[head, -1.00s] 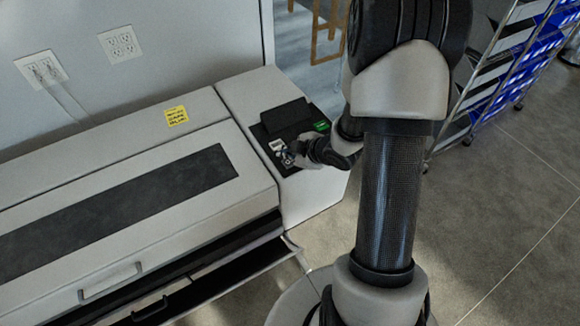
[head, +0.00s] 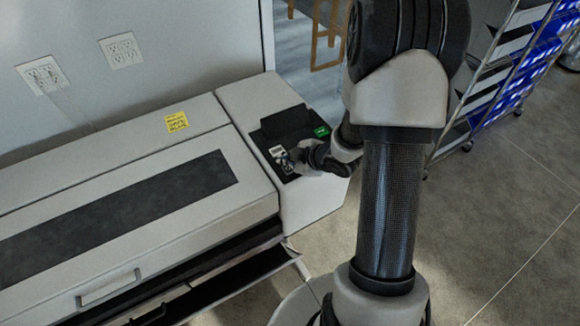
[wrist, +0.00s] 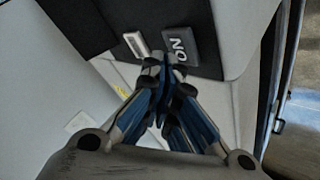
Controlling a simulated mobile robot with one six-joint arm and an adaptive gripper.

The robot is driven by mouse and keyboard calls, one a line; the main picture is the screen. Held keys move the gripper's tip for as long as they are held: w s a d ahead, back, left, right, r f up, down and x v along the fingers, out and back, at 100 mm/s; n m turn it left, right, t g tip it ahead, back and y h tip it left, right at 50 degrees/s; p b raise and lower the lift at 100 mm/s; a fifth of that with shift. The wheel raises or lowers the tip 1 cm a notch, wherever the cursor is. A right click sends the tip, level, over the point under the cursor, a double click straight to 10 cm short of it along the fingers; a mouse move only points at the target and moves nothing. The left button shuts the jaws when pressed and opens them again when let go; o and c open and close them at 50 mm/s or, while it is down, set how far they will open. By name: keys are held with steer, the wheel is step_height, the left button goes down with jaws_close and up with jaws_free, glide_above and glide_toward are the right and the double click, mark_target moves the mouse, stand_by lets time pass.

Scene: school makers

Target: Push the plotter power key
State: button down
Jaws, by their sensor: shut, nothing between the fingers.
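The plotter (head: 235,190) is a long light grey machine along the wall, with a black control panel (head: 270,139) on its right end block. In the wrist view a dark grey key marked "ON" (wrist: 181,44) sits on the panel near its edge, beside a smaller pale key or label (wrist: 136,45). My gripper (wrist: 160,62) is shut and empty. Its fingertips are at the lower left edge of the ON key; I cannot tell whether they touch it. In the head view my gripper (head: 288,160) is over the panel's front part and hides some of it.
A green label or light (head: 321,132) is at the panel's right edge. A yellow note (head: 176,122) is on the plotter's top. Wall outlets (head: 121,50) are behind. A rack with blue bins (head: 515,85) stands at right, with open floor (head: 520,230) before it.

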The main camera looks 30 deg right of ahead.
mark_target(288, 169)
stand_by(0.4)
steer(key=shift+f+b, duration=0.45)
stand_by(0.3)
steer(key=shift+r+p, duration=0.4)
steer(key=shift+r, duration=0.1)
step_height(288, 169, up, 6)
steer(key=p, duration=0.5)
stand_by(0.3)
